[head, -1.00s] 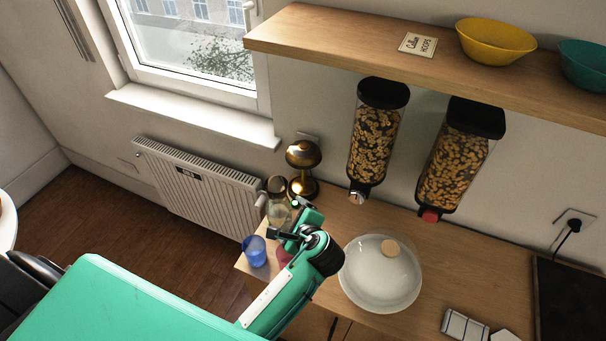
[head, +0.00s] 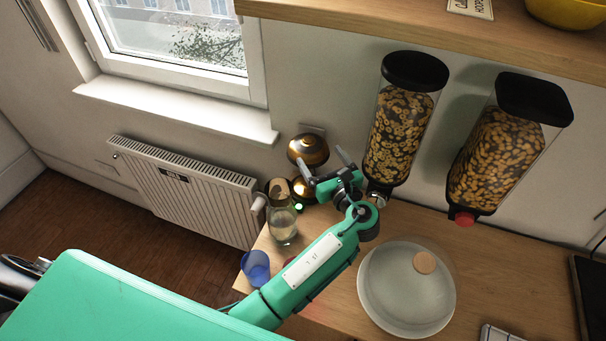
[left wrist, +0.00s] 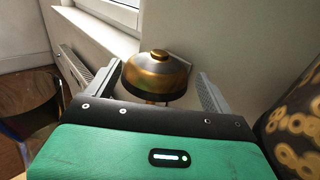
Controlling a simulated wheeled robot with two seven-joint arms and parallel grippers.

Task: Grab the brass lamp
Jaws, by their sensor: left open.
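The brass lamp (head: 308,150) stands at the back left of the wooden counter, against the wall. Its domed shade shows, and its lower part is partly hidden behind my left gripper. My left gripper (head: 325,168) is open, right in front of the lamp. In the left wrist view the lamp's shade (left wrist: 156,75) appears between the two spread fingers of my left gripper (left wrist: 148,82), beyond the palm. Its stem is mostly hidden by the palm. I cannot tell whether the fingers touch it. My right gripper is not in view.
A corked glass jar (head: 283,222) and a blue cup (head: 256,268) stand left of my left arm. Cereal dispensers (head: 400,135) (head: 497,160) hang on the wall to the right. A lidded pale dish (head: 405,290) sits on the counter, and a shelf (head: 400,30) runs above.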

